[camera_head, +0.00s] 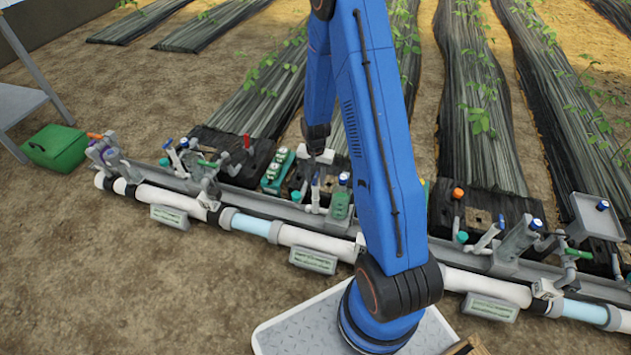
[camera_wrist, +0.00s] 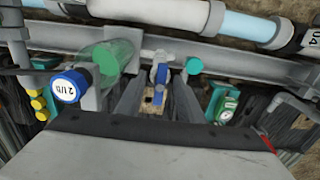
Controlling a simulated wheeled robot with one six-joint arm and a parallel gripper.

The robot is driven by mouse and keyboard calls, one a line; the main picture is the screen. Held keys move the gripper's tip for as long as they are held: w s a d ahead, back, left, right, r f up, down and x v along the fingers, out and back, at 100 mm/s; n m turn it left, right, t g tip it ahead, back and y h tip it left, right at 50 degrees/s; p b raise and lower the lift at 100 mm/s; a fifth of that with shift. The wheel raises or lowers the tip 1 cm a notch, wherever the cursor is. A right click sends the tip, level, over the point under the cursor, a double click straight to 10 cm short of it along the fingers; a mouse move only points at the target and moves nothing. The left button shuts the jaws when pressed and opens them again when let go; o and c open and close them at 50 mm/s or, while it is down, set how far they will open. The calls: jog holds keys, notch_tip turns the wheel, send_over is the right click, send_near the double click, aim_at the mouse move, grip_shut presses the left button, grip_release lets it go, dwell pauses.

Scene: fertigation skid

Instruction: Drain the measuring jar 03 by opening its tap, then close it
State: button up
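A green see-through jar (camera_wrist: 108,62) with a blue cap (camera_wrist: 66,88) lies left of my gripper in the wrist view; in the head view the green jar (camera_head: 340,205) stands on the rail. A tap with a blue lever (camera_wrist: 162,75) sits beside the jar; the blue lever (camera_head: 315,180) also shows in the head view. My gripper (camera_wrist: 158,92) is open, its two grey fingers apart, with the lever showing between and beyond the tips. Contact with the lever cannot be told. My gripper (camera_head: 319,157) is above the tap in the head view. No number 03 is readable.
A teal knob (camera_wrist: 194,65) sits close to the right finger. White and pale blue pipe (camera_head: 250,224) runs along the grey rail. A green box (camera_head: 56,148) is at far left.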

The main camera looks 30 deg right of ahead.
jog(key=shift+r, duration=2.9)
